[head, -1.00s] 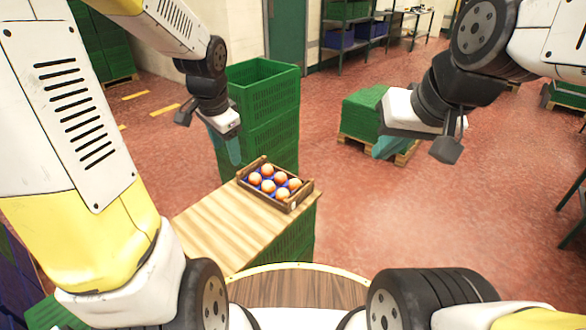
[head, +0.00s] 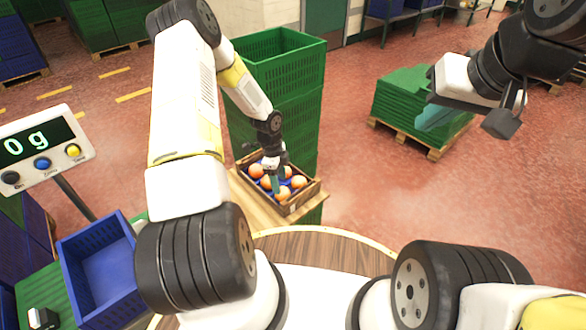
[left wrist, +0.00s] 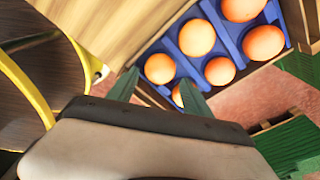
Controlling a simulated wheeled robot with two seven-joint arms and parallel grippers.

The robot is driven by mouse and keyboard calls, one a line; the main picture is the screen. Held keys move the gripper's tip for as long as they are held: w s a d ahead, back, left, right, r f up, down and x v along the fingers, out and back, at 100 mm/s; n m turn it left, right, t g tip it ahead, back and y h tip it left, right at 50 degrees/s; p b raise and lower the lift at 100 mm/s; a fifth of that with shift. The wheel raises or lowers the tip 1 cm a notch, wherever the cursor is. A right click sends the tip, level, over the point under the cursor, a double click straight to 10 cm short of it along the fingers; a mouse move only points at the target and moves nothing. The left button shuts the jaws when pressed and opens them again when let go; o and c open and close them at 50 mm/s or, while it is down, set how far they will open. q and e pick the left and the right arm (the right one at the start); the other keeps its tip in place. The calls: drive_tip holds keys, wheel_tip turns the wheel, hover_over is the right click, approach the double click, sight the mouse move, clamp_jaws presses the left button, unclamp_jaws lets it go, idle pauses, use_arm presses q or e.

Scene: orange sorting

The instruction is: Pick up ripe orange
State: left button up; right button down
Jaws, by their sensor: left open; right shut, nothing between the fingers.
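Several oranges sit in the blue insert of a small wooden crate (head: 302,203); an orange (head: 256,170) at its left and an orange (head: 298,181) at its right show in the head view. Their orange colours look much alike. My left gripper (head: 276,184) is open and points down over the crate. In the left wrist view its two green fingertips (left wrist: 162,92) are apart, with a partly hidden orange (left wrist: 178,96) showing between them and another orange (left wrist: 159,68) just beyond. I see no contact. My right gripper (head: 432,117) is shut and empty, away at the right.
The crate stands on a wooden board (head: 250,204) beside tall stacked green crates (head: 292,80). A scale display (head: 40,145) reads 0 g at the left, with an empty blue bin (head: 100,265) below it. A green stack on a pallet (head: 405,105) stands right; open floor lies between.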

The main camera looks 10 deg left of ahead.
sight(282, 189)
use_arm(q)
drive_tip(key=f, duration=0.4)
drive_tip(key=d+f, duration=0.1)
drive_tip(key=f, duration=0.1)
drive_tip(key=shift+f, duration=0.1)
drive_tip(key=shift+c, duration=0.5)
drive_tip(key=c, duration=1)
